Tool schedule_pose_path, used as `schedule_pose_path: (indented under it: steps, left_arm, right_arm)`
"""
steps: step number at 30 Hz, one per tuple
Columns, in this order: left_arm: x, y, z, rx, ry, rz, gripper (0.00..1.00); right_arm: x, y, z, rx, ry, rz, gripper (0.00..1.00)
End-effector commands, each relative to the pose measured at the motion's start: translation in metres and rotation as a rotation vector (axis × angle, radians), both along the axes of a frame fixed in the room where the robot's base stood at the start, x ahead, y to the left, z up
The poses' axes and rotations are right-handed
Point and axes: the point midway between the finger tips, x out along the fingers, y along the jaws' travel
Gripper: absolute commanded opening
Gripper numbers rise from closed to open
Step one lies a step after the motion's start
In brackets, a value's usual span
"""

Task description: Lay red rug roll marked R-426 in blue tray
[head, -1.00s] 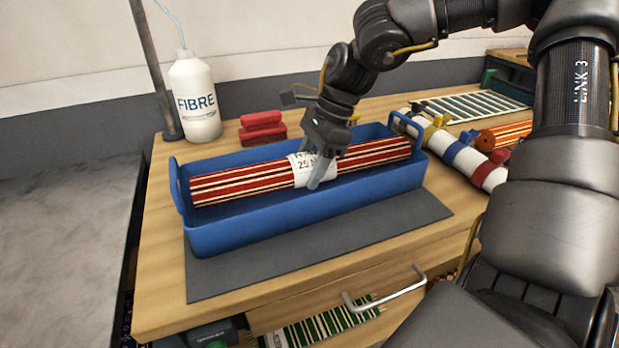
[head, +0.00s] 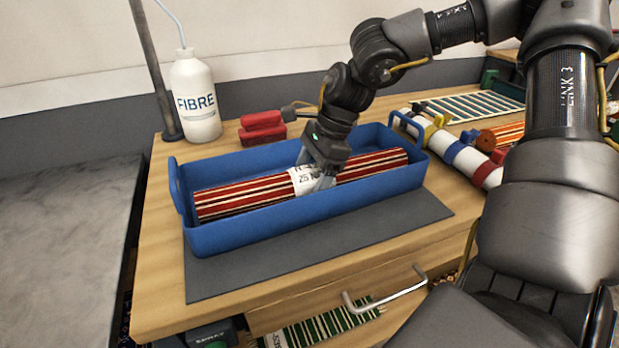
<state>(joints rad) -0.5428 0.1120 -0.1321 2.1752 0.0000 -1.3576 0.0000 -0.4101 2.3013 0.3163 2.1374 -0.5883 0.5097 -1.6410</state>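The red, black and cream striped rug roll (head: 245,195) lies lengthwise inside the blue tray (head: 290,222), below its rim. A white paper label (head: 304,179) wraps its middle; the gripper partly hides it and I cannot read its full marking. My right gripper (head: 318,184) reaches down into the tray from above, with its fingers closed about the roll at the label. The roll's underside is hidden by the tray's front wall, so I cannot see whether it touches the floor of the tray. My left gripper is not in view.
The tray stands on a grey mat (head: 340,245) on a wooden bench. A white FIBRE bottle (head: 195,100) and red blocks (head: 262,128) are behind it. A white tube with coloured bands (head: 468,158) lies at right. A drawer handle (head: 385,290) sticks out in front.

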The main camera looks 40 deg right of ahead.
Motion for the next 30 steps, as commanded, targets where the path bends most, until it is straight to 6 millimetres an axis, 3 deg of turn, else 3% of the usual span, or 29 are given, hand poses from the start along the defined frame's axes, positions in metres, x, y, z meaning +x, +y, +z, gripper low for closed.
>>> schedule_pose_path:
  steps: [5,21,30]
  left_arm:
    - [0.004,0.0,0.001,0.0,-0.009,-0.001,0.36]
    - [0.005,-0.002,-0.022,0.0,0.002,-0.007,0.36]
    - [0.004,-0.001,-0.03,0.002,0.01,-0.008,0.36]
  right_arm:
    - [0.0,-0.002,0.007,-0.001,-0.003,0.0,0.76]
    - [-0.013,-0.039,0.1,-0.002,-0.002,-0.002,0.76]
    - [-0.015,-0.044,0.112,0.0,0.001,0.0,0.76]
